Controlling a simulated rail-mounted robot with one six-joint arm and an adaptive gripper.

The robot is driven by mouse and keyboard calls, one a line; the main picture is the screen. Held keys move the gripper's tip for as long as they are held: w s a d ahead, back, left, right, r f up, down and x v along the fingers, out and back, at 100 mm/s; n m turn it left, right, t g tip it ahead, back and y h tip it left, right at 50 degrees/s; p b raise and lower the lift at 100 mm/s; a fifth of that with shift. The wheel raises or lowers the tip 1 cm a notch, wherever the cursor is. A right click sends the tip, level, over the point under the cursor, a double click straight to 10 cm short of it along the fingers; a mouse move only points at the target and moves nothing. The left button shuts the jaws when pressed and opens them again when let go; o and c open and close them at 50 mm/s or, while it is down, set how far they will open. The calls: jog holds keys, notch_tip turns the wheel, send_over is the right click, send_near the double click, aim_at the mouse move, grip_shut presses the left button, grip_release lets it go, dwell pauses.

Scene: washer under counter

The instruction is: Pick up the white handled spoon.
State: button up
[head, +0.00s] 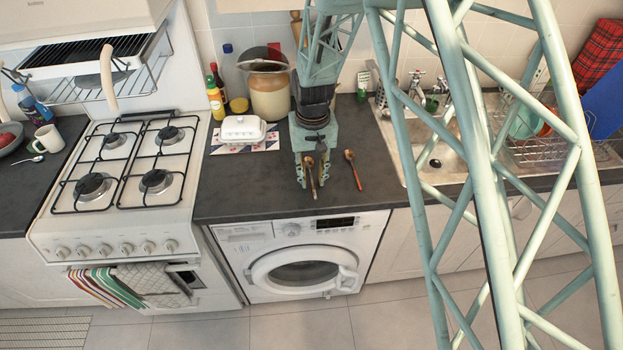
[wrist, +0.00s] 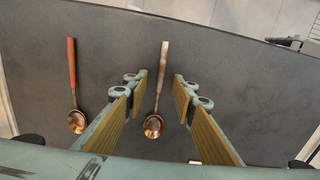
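The white handled spoon (wrist: 163,80) lies on the dark countertop with a pale handle and a copper-coloured bowl. In the wrist view it lies between the two fingers of my gripper (wrist: 159,82), with a gap on each side. In the head view the spoon (head: 311,178) also shows between the fingers, near the counter's front edge above the washer. My gripper is open, pointing down and empty. A second spoon with a reddish handle (wrist: 72,80) lies beside it, outside the fingers; it is right of my gripper in the head view (head: 354,171).
A white butter dish (head: 243,129) and a beige crock (head: 268,96) stand left of my gripper. The gas hob (head: 130,165) is farther left. The sink (head: 437,160) is to the right. The counter around the two spoons is clear.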

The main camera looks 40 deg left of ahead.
aim_at(312, 182)
grip_shut()
jog(key=shift+r, duration=0.1)
jog(key=shift+r, duration=1.6)
jog(key=s+d+r+b, duration=0.1)
jog(key=s+d, duration=0.8)
jog(key=d, duration=0.3)
jog(key=shift+s+d+r+b, duration=0.3)
jog(key=shift+s+d, duration=0.05)
jog(key=shift+d, duration=0.05)
